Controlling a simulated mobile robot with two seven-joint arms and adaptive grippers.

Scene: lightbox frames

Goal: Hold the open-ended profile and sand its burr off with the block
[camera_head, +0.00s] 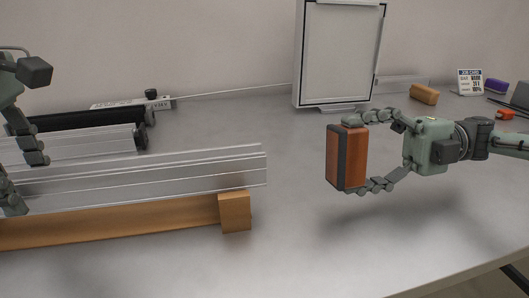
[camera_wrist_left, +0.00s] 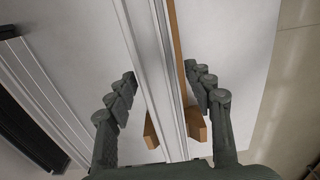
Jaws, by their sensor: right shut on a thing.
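The silver open-ended profile (camera_head: 150,178) lies along the left of the table, its open end pointing right. It rests on or against a wooden support (camera_head: 130,222); the exact contact is unclear. My left gripper (camera_head: 27,183) is at the left picture edge, partly cut off. In the left wrist view its fingers (camera_wrist_left: 160,75) stand apart on both sides of the profile (camera_wrist_left: 150,70), with gaps showing. My right gripper (camera_head: 356,156) is shut on the orange-brown and dark grey sanding block (camera_head: 350,150), held upright above the table, right of the profile's end. I cannot make out the burr.
Behind the profile lie another silver bar (camera_head: 85,147) and a black roller-like bar (camera_head: 75,119). A white framed panel (camera_head: 338,55) stands at the back. A tan block (camera_head: 424,94) and a job card (camera_head: 469,82) sit at the back right. The table's front middle is clear.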

